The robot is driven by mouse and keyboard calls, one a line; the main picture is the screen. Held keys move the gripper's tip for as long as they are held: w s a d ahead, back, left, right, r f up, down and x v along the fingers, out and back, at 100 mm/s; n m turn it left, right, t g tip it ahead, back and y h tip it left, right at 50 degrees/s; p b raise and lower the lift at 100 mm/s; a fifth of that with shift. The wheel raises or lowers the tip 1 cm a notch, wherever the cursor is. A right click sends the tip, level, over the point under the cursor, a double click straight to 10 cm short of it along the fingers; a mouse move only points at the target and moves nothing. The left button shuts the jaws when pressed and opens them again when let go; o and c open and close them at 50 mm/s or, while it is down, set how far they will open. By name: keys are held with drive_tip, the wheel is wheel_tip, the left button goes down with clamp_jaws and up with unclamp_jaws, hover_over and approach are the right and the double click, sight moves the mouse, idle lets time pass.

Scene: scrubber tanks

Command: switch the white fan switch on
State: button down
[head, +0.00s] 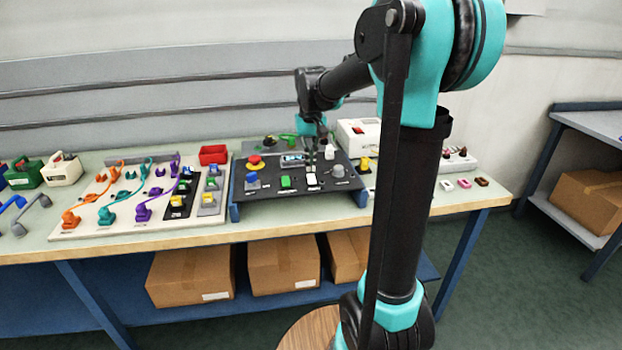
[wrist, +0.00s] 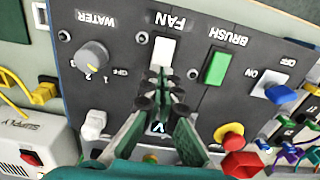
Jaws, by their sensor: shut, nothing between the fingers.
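The white fan switch (head: 312,180) is a white rocker on the dark panel (head: 262,197). In the wrist view the white fan switch (wrist: 163,50) sits beside the upside-down FAN label. My gripper (head: 311,167) is over the panel, just behind the switch in the head view. In the wrist view my gripper (wrist: 158,78) has its fingertips together at the switch's near edge, with nothing between them. I cannot tell whether they touch it. The tips hide part of that edge, and the rocker's tilt is unclear.
A green brush switch (wrist: 217,67) and a grey water knob (wrist: 92,55) flank the white switch. A red emergency button (head: 255,160) and a blue switch (head: 252,180) are on the panel's left. A cable board (head: 120,222) lies farther left.

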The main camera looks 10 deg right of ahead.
sight(311, 175)
drive_tip(key=shift+f, duration=1)
idle(0.5)
drive_tip(key=shift+r, duration=3.5)
